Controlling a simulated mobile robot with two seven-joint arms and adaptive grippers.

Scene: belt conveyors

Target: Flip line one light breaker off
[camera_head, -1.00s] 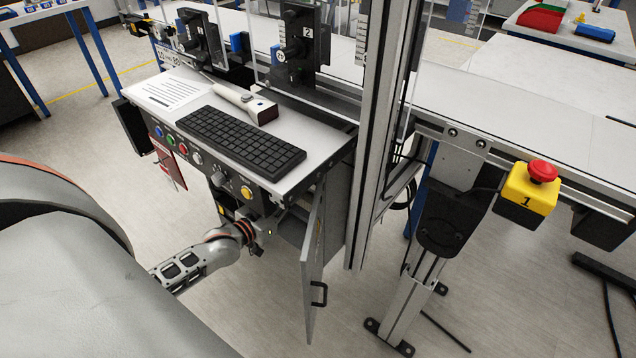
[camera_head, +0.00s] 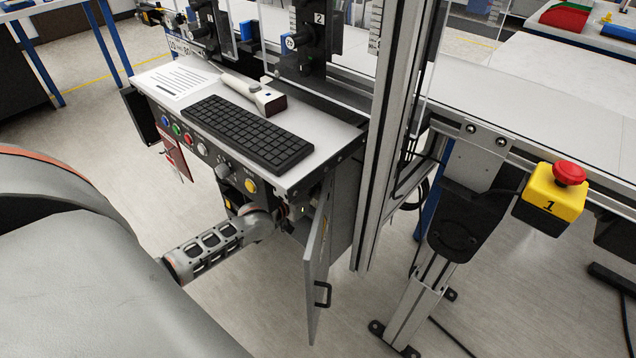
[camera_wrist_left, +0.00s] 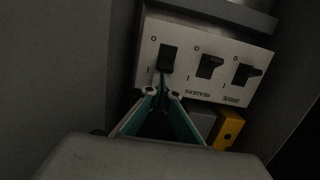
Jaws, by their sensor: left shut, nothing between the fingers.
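A light breaker panel (camera_wrist_left: 148,48) shows upside down in the left wrist view, with several lines of O and I marks and three black toggles. The left toggle (camera_wrist_left: 168,59) has its label hidden behind my fingers. The middle toggle (camera_wrist_left: 210,66) is labelled READERS and the right toggle (camera_wrist_left: 245,74) DRIVE. My left gripper (camera_wrist_left: 163,84) is shut and empty, its tips just below the left toggle; I cannot tell if they touch it. In the head view my left arm reaches into the open cabinet under the console, and the gripper is mostly hidden there.
The cabinet door (camera_head: 316,250) stands open to the right of my arm. The console top (camera_head: 333,130) holds a keyboard (camera_head: 247,133) and a scanner (camera_head: 253,94). A yellow emergency-stop box (camera_head: 548,196) is at the right. A yellow part (camera_wrist_left: 229,130) sits beside the fingers.

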